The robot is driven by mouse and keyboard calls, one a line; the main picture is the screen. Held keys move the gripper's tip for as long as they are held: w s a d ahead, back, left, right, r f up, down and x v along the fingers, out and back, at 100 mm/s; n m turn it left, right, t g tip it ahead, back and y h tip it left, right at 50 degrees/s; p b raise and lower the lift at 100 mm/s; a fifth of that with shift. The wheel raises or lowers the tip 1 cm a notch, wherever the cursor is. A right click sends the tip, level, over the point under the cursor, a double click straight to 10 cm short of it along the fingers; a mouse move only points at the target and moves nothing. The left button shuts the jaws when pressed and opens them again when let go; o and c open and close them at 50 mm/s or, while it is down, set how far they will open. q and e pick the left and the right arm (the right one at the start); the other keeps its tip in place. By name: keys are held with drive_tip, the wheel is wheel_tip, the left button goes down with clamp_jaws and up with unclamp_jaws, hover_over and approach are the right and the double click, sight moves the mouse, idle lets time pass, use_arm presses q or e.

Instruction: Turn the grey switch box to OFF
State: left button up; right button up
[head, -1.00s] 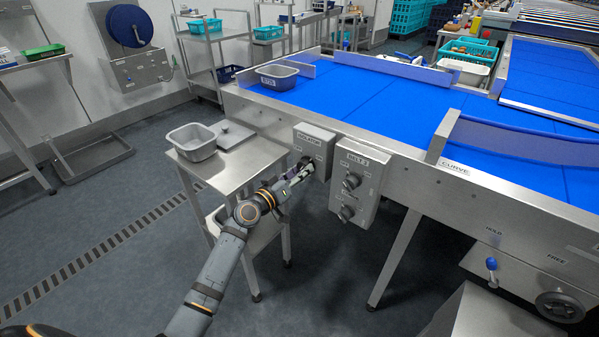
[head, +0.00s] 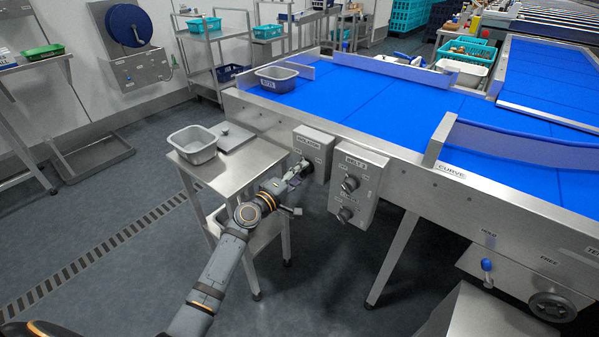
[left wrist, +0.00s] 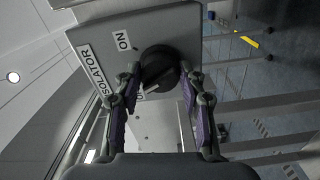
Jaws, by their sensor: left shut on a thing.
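The grey switch box (head: 313,146), labelled ISOLATOR, is fixed to the side of the blue conveyor. In the left wrist view its grey face (left wrist: 95,38) carries an ON label (left wrist: 122,41); another label beside the knob is mostly hidden. The black round knob (left wrist: 160,68) sits between the two fingers of my left gripper (left wrist: 161,82), which is shut on it. A pale mark on the knob's lower left points towards the hidden label. In the head view my left gripper (head: 297,174) is at the box's lower left. My right gripper is out of view.
A second box labelled BELT 2 (head: 357,178), with two knobs, hangs close to the right. A steel stand (head: 245,172) with a grey tub (head: 193,146) is just left of my gripper. The conveyor edge (head: 400,178) runs behind the boxes.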

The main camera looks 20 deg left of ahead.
use_arm(q)
drive_tip(key=shift+n+p, duration=0.5)
drive_tip(key=shift+n, duration=1.4)
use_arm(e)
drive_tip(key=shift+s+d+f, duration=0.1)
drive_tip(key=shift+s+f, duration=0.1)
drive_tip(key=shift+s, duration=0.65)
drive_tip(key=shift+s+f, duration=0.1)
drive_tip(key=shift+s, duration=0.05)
use_arm(q)
drive_tip(key=o, duration=1.1)
drive_tip(key=shift+o, duration=0.2)
drive_tip(key=v, duration=1.2)
